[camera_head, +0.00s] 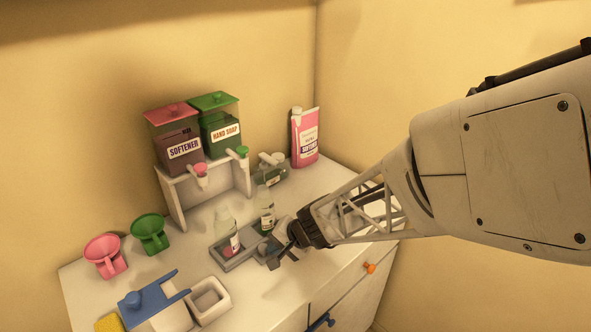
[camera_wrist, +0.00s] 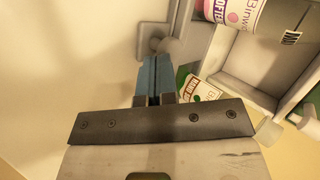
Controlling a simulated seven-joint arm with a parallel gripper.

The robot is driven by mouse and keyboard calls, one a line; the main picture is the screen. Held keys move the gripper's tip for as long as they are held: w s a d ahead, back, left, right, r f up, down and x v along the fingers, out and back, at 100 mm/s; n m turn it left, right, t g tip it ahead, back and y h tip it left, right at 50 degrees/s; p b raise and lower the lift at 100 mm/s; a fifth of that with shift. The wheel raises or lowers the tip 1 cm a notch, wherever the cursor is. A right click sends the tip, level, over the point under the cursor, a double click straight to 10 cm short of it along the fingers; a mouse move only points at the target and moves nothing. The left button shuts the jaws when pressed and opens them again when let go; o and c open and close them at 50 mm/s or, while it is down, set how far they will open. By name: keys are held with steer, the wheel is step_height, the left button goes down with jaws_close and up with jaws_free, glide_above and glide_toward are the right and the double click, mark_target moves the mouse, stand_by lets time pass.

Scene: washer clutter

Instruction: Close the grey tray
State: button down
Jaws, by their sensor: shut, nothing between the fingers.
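The grey tray (camera_head: 236,262) lies on the white top, with a clear labelled bottle (camera_head: 226,232) standing in its left part. In the wrist view the tray (camera_wrist: 262,70) shows as a pale grey walled box at the right. My gripper (camera_head: 277,262) is at the tray's right front end, low over the top. In the wrist view my gripper (camera_wrist: 153,72) has its bluish fingers together with nothing between them, close to a rounded grey part beside the tray. I cannot tell whether they touch. My arm hides part of the tray's right end.
A second bottle (camera_head: 266,208) stands at the tray's back edge. Softener (camera_head: 180,150) and hand soap (camera_head: 222,134) dispensers stand on a white stand behind. Pink (camera_head: 103,262) and green (camera_head: 150,240) cups, a blue lid (camera_head: 150,300) and a white box (camera_head: 208,308) are left. An orange knob (camera_head: 370,268) is on the front.

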mark_target(252, 235)
steer(key=w+a, duration=0.5)
steer(key=shift+w+a, duration=0.35)
steer(key=shift+a, duration=0.05)
steer(key=shift+s+d+r, duration=0.15)
steer(key=shift+s+d, duration=0.05)
steer(key=shift+d, duration=0.55)
steer(key=d, duration=0.2)
steer(key=s+d+r, duration=0.1)
steer(key=v, duration=0.9)
steer(key=shift+s+r, duration=0.1)
